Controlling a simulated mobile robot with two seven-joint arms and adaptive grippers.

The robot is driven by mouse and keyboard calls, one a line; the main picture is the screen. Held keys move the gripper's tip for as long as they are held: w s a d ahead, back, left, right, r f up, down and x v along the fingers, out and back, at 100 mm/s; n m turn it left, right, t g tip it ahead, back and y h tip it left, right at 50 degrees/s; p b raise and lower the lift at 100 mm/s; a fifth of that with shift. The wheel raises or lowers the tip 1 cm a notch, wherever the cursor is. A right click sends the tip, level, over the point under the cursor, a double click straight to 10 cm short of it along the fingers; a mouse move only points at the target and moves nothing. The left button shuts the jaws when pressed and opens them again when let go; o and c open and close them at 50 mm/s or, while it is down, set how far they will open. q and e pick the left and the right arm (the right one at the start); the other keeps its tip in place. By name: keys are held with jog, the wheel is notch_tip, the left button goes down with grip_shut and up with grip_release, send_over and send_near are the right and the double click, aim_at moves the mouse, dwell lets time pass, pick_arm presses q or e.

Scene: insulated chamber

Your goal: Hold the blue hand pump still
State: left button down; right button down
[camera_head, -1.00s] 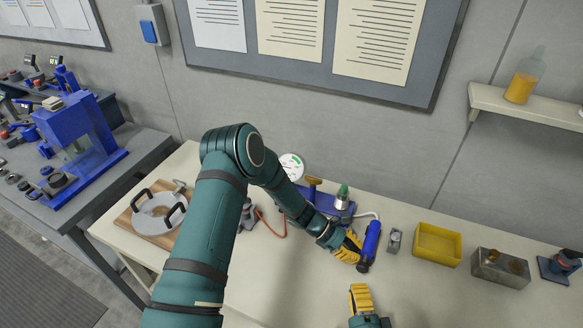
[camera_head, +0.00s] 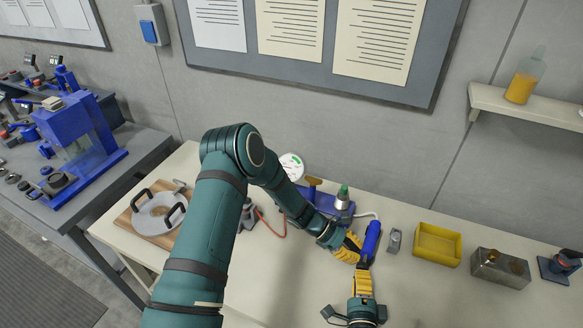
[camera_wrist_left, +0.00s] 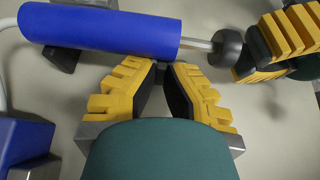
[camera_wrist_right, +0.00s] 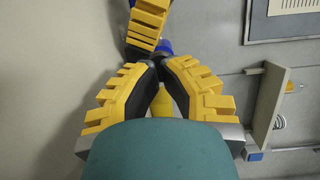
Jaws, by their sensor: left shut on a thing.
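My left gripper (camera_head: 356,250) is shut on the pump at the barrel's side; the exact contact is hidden. My right gripper (camera_head: 363,270) is at the knob end, just below the left fingers. Its fingers (camera_wrist_right: 159,65) are close together there, and whether they grip the knob is unclear.
A grey block (camera_head: 393,241), a yellow bin (camera_head: 437,246) and a metal box (camera_head: 500,269) stand to the right. A hose joins the pump to a blue device (camera_head: 322,209) with a round gauge (camera_head: 291,166) behind it. The table front right is clear.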

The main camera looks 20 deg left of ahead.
aim_at(365, 266)
jog(key=shift+w, duration=0.3)
jog(key=shift+w, duration=0.1)
jog(key=shift+w+f, duration=0.1)
jog(key=shift+w, duration=1.6)
jog(key=shift+s, duration=1.85)
jog(key=shift+w, duration=0.15)
